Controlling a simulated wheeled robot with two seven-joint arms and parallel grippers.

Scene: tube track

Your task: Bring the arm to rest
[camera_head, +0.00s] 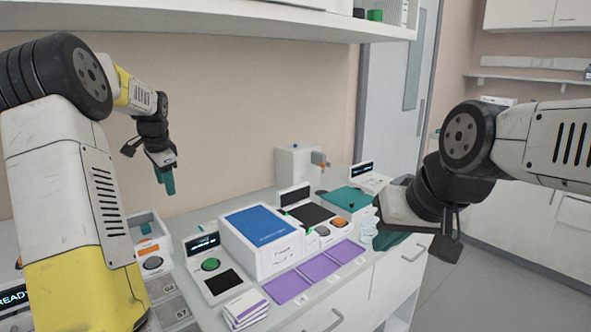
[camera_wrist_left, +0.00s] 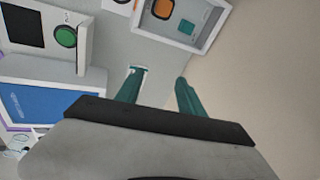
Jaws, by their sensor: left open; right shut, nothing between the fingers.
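My left gripper (camera_head: 166,181) hangs in the air above the back of the bench, near the wall, with its teal fingers pointing down. In the left wrist view its two teal fingers (camera_wrist_left: 160,88) stand apart with nothing between them. My right gripper (camera_head: 390,240) is at the bench's right front edge. Its wrist hides most of it, and only a bit of teal finger shows. No object shows in it.
Below are a blue-topped white box (camera_head: 258,226), a green-button device (camera_head: 211,265), purple mats (camera_head: 318,268), a teal-topped device (camera_head: 347,198) and stacked white boxes (camera_head: 246,308). A tray with an orange item (camera_head: 150,225) stands left. A shelf (camera_head: 200,22) hangs above.

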